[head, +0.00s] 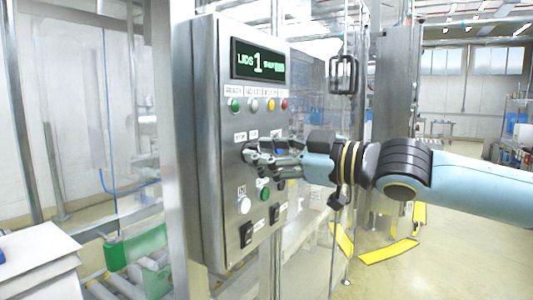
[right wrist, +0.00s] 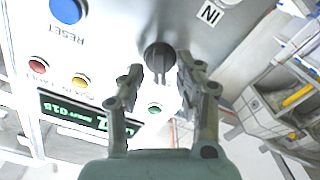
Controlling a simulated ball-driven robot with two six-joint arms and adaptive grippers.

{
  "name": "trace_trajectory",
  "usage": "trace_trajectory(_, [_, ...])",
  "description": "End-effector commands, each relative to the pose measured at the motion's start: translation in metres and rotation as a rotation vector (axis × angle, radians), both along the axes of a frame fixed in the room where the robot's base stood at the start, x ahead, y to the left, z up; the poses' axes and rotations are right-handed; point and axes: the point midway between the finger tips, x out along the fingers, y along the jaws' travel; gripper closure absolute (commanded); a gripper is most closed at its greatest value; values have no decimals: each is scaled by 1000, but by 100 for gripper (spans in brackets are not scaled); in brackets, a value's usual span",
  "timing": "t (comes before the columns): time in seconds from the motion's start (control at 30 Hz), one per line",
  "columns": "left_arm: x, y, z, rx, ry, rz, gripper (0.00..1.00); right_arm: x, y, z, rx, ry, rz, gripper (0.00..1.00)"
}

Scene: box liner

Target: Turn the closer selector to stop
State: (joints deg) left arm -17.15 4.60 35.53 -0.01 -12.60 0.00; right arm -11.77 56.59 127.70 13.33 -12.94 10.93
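The closer selector (right wrist: 158,57) is a dark round knob with a raised grip bar on the grey control panel (head: 207,130). In the right wrist view it lies just beyond and between my right gripper's fingertips (right wrist: 157,72). The right fingertip looks close to the knob's edge; I cannot tell whether it touches. The gripper is open with nothing held. In the head view my right gripper (head: 252,155) reaches in from the right to the panel face and hides the selector. My left gripper is not in view.
A green-lit display (head: 260,62) and a row of lamps sit above. A blue reset button (right wrist: 67,10) is near the selector. Below are a white button (head: 244,205), a green button (head: 265,195) and a black switch (head: 246,235). A conveyor (head: 125,287) stands at lower left.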

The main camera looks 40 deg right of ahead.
Motion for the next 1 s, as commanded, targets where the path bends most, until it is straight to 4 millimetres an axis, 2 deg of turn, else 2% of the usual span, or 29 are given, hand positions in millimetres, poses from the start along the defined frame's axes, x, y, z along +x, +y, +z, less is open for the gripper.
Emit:
trace_trajectory(0.2, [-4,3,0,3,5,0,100,0,0,1,-1,-1,1,65])
trace_trajectory(0.33, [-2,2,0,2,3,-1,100,0,0,10,-5,-2,2,65])
trace_trajectory(0.47, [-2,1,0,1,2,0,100,0,0,28,-8,-4,3,65])
trace_trajectory(0.73, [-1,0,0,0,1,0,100,0,1,77,-13,-4,4,65])
trace_trajectory(1.0, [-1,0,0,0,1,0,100,0,-1,94,-9,0,-3,65])
